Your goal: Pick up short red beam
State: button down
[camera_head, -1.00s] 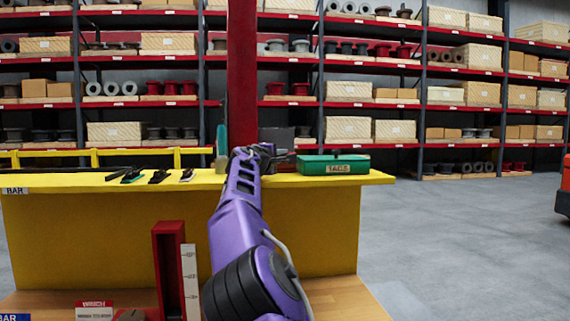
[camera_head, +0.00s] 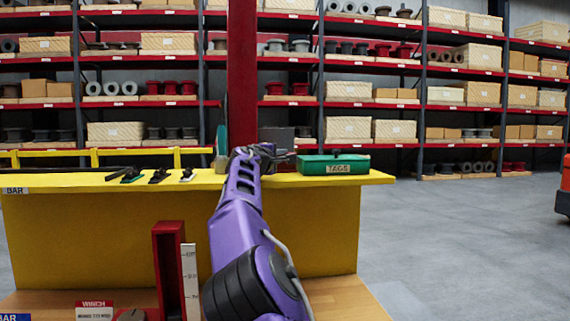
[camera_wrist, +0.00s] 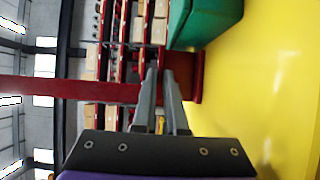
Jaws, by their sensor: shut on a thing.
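The short red beam shows in the wrist view (camera_wrist: 196,78) as a dark red piece at my fingers, low over the yellow bench. In the head view only a small red part (camera_head: 287,167) shows beside my gripper, left of the green box. My gripper (camera_head: 284,154) is at the bench's far side; in the wrist view its two grey fingers (camera_wrist: 160,72) are close together, shut on the short red beam. The fingers hide part of the beam, and its contact with the bench is unclear.
A green tags box (camera_head: 332,165) stands just right of my gripper on the yellow bench (camera_head: 100,235). Several dark tools (camera_head: 158,176) lie to the left. A tall red column (camera_head: 242,75) rises behind. A red upright channel (camera_head: 170,270) stands in front at lower left.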

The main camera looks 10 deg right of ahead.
dwell(0.3)
notch_tip(320, 180, up, 10)
jog(key=p, duration=0.6)
jog(key=shift+s, duration=0.1)
dwell(1.2)
